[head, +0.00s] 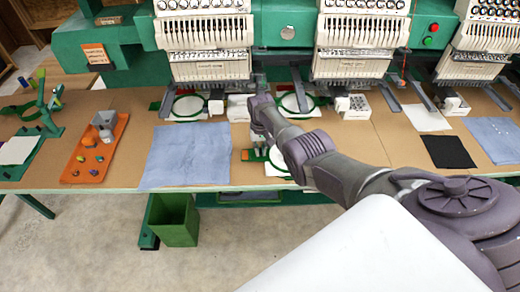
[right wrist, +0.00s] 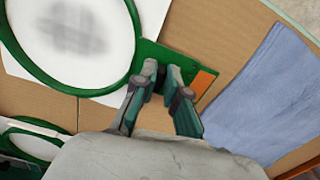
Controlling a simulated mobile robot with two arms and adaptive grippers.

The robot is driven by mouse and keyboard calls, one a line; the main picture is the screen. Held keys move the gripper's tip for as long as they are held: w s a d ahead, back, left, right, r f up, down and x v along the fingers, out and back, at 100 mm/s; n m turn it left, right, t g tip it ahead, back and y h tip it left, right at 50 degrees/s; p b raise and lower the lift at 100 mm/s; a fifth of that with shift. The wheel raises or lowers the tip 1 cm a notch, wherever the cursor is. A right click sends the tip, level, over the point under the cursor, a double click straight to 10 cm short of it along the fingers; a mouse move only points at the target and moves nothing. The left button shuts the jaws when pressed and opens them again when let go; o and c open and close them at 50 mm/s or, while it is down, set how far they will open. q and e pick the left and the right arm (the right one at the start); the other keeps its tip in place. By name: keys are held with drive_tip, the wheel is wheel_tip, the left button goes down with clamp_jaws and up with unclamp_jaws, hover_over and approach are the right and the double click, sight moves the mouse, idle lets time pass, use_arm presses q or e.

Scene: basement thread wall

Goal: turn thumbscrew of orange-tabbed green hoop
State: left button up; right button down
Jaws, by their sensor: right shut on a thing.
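The orange-tabbed green hoop (head: 281,156) lies at the table's front edge, mostly behind my right arm in the head view. In the right wrist view its green ring (right wrist: 133,50) surrounds white cloth with a grey patch. Its orange tab (right wrist: 204,82) is right of the fingers, on a green bracket; the tab (head: 250,155) also shows in the head view. My right gripper (right wrist: 162,76) points down at the bracket beside the ring, its fingers close together around the thumbscrew spot. The fingers largely hide the thumbscrew. My left gripper is out of view.
Two other green hoops (head: 188,106) (head: 297,103) sit under the embroidery heads (head: 205,40). A blue cloth (head: 187,156) lies left of the gripper. An orange tray (head: 109,150) with small parts is further left. A green bin (head: 174,222) stands below the table. Brown tabletop right of my arm is partly clear.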

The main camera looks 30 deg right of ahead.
drive_tip(key=n, duration=0.5)
drive_tip(key=shift+d+n, duration=0.2)
drive_tip(key=shift+n, duration=0.1)
drive_tip(key=n, duration=0.4)
drive_tip(key=shift+d+n+b, duration=0.15)
drive_tip(key=shift+n+b, duration=0.2)
drive_tip(key=shift+n, duration=0.05)
drive_tip(key=c, duration=1.2)
unclamp_jaws()
drive_tip(key=shift+r, duration=0.1)
drive_tip(key=shift+w+r, duration=0.1)
drive_tip(key=shift+r, duration=0.5)
wheel_tip(320, 180, up, 11)
drive_tip(key=shift+f, duration=0.2)
